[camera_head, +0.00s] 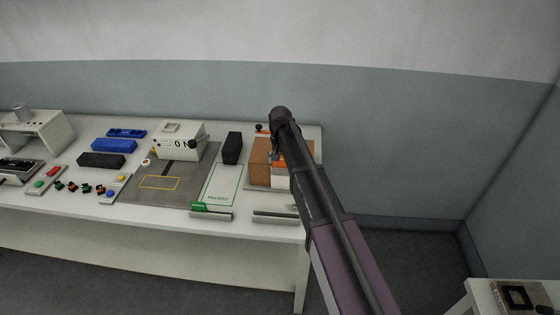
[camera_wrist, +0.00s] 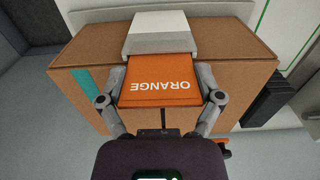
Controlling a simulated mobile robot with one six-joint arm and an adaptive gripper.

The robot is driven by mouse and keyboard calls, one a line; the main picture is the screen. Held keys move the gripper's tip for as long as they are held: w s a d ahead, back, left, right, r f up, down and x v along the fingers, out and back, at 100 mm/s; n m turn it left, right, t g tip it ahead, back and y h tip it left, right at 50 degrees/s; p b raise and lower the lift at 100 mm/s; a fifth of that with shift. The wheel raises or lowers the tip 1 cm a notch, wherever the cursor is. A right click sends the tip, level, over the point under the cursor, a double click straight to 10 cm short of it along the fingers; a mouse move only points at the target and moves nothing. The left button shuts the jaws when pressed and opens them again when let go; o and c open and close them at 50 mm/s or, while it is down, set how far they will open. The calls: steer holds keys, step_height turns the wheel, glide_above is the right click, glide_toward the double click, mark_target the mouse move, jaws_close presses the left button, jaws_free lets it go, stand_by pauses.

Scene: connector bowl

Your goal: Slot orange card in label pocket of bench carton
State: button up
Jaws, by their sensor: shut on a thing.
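The orange card, printed "ORANGE", (camera_wrist: 158,85) is between the two fingers of my gripper (camera_wrist: 160,72), which is shut on it. The brown bench carton (camera_wrist: 244,68) lies behind and around the card in the wrist view. A white label pocket (camera_wrist: 158,32) is on the carton, and the card's far edge meets its lower lip. I cannot tell whether that edge is inside the pocket or only against it. In the head view the carton (camera_head: 260,165) stands at the table's right end, with a bit of the orange card (camera_head: 279,160) showing; my arm hides the rest.
A black block (camera_head: 232,148) and the green-framed "PACKED" area (camera_head: 222,187) lie left of the carton. A flat light bar (camera_head: 275,216) is at the table's front edge. Further left are a white machine (camera_head: 181,141), blue bins (camera_head: 115,146) and small connectors.

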steer(key=shift+f+b, duration=0.65)
steer(key=o, duration=0.6)
steer(key=shift+r, duration=0.2)
step_height(320, 180, up, 9)
steer(key=p, duration=0.9)
stand_by(1.0)
steer(key=s+d+f+b, duration=0.2)
steer(key=s+d, duration=0.5)
steer(key=s, duration=0.1)
steer(key=s+d+f+b, duration=0.2)
steer(key=s+d, duration=0.5)
steer(key=s, duration=0.2)
steer(key=s+d+f+b, duration=0.2)
steer(key=s+d, duration=0.6)
steer(key=s, duration=0.1)
steer(key=shift+s+d+f, duration=0.1)
steer(key=shift+s+f, duration=0.05)
steer(key=shift+f, duration=0.15)
